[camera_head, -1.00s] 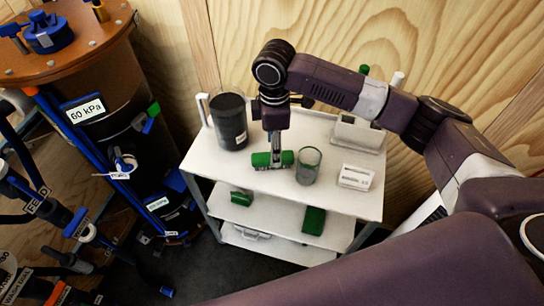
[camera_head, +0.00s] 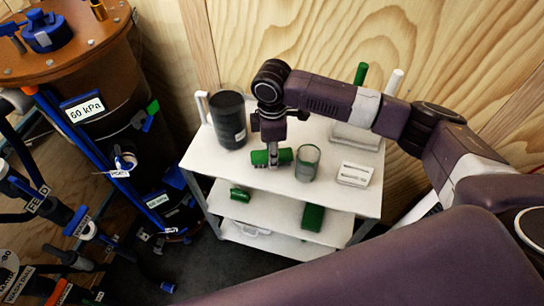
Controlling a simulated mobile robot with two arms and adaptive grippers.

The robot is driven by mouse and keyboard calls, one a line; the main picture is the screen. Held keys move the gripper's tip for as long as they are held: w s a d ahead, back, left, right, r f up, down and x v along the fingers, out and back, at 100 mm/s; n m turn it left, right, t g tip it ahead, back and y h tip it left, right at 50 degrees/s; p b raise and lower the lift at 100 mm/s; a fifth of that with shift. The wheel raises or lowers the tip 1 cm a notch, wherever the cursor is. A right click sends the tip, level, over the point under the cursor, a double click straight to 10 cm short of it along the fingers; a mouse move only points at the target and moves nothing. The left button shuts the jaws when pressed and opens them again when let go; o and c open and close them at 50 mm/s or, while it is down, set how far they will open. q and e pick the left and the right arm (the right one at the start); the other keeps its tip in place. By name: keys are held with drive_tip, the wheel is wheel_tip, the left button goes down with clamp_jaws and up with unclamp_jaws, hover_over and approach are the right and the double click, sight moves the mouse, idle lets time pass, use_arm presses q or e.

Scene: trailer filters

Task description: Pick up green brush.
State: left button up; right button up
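A green brush-like cylinder (camera_head: 285,156) lies on the top shelf of the white cart, left of a clear glass beaker (camera_head: 307,162). My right gripper (camera_head: 273,158) points down over its middle, with a finger in front of it. The gripper is small and seen nearly edge-on, so I cannot tell whether its fingers are closed on the cylinder. The cylinder appears to rest at shelf level. A green stick (camera_head: 361,73) stands upright at the back right, partly hidden by my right arm. My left gripper is not in view.
A dark canister (camera_head: 228,120) stands left of the gripper. A small white labelled box (camera_head: 355,174) lies right of the beaker. A green roll (camera_head: 240,195) and green block (camera_head: 313,217) lie on the shelf below. A brown tank (camera_head: 95,85) with hoses stands left.

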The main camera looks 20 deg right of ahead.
wheel_tip(320, 180, up, 20)
drive_tip(key=shift+b, duration=0.3)
idle(0.4)
